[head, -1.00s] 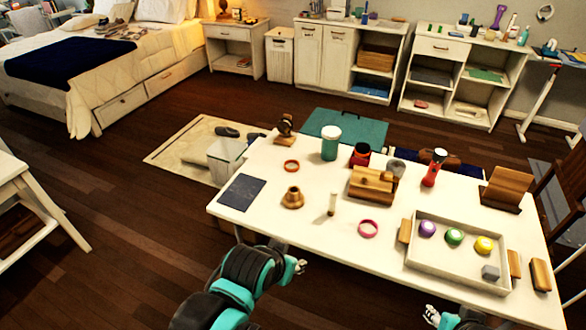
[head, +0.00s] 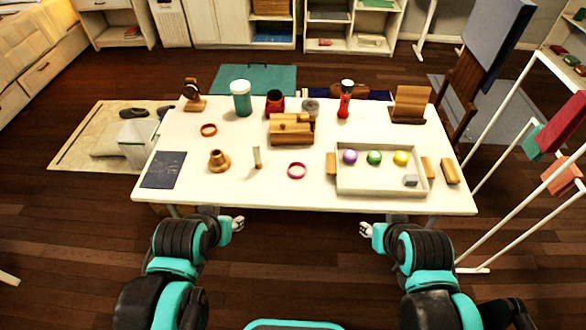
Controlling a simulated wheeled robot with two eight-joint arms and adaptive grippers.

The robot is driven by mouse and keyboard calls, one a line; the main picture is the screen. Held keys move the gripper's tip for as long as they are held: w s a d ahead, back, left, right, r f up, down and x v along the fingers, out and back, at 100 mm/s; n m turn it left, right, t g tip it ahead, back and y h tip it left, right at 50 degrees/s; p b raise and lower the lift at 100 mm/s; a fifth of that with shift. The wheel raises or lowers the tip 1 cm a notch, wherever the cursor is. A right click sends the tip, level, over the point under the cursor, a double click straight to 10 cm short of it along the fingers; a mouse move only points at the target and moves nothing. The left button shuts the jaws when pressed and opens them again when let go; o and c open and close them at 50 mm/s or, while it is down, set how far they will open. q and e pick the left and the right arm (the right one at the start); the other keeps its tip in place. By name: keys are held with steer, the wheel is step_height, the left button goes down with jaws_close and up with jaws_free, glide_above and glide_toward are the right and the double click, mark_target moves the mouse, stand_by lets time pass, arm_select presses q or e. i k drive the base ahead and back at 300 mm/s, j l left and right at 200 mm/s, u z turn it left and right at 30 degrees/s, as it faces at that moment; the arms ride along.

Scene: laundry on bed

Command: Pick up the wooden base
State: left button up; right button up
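A small round wooden piece with a wide foot and narrow neck (head: 219,161) stands on the white table (head: 240,195), left of its middle. A wooden block-like piece (head: 290,128) lies near the table's centre, and a wooden stand with an upright back (head: 409,104) is at the back right. I cannot tell for certain which is the wooden base. My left gripper (head: 238,224) and my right gripper (head: 364,229) are both in front of the table's near edge, apart from all these pieces. Their fingers are too small to tell open from shut; I see nothing held.
A shallow tray (head: 383,191) with coloured balls fills the right part of the table, with wooden blocks beside it. A dark flat sheet (head: 164,169), rings, a teal jar (head: 241,98) and a red flashlight (head: 344,102) also lie or stand there. The front-left middle is clear.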

mark_target(219, 162)
steer(key=j+z, duration=0.2)
steer(key=z, duration=0.2)
steer(key=j+z, duration=0.25)
steer(key=z, duration=0.2)
steer(key=j+z, duration=0.2)
steer(key=z, duration=0.2)
steer(key=k+j+z, duration=0.1)
steer(key=j, duration=0.6)
steer(key=k+j+z, duration=0.15)
steer(key=j, duration=0.2)
steer(key=k+j, duration=0.1)
steer(key=j, duration=0.25)
steer(key=k+j+z, duration=0.15)
steer(key=j, duration=0.2)
